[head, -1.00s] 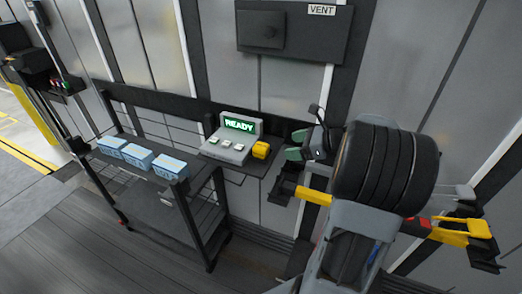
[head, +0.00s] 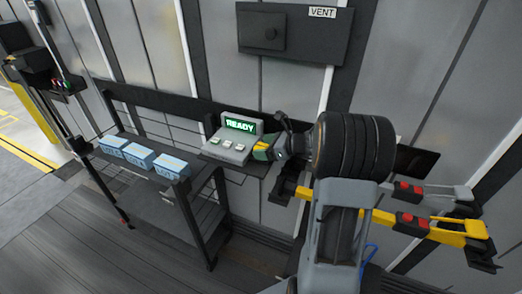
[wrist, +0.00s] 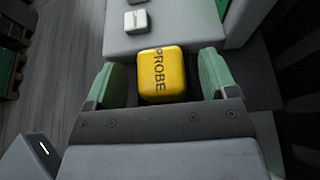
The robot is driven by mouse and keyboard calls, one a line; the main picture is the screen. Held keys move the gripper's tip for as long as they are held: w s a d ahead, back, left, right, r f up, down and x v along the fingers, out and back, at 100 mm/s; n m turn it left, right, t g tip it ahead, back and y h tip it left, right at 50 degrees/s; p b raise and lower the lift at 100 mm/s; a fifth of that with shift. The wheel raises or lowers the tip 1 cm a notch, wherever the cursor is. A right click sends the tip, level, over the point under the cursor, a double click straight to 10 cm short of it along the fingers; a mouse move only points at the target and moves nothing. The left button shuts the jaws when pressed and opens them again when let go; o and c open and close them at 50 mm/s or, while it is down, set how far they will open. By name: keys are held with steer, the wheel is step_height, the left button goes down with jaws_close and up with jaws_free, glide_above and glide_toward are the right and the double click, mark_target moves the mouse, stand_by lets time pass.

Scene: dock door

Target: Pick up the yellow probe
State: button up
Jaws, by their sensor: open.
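The yellow probe (wrist: 161,75) is a small rounded block with PROBE written on it. In the wrist view it sits between the two green fingers of my gripper (wrist: 162,82), with a narrow gap on each side. In the head view the probe (head: 262,151) shows as a bit of yellow at the right end of the grey READY console, partly hidden by my gripper (head: 267,149). My gripper is open around the probe.
The grey console (head: 227,150) has a lit READY screen (head: 240,124) and white buttons. Several blue boxes (head: 140,155) stand on the shelf to the left. A VENT panel (head: 290,35) is on the wall above.

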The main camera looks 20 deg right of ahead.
steer(key=shift+w+a+f, duration=0.3)
steer(key=shift+w+a, duration=0.1)
steer(key=shift+w, duration=0.05)
steer(key=c, duration=1.1)
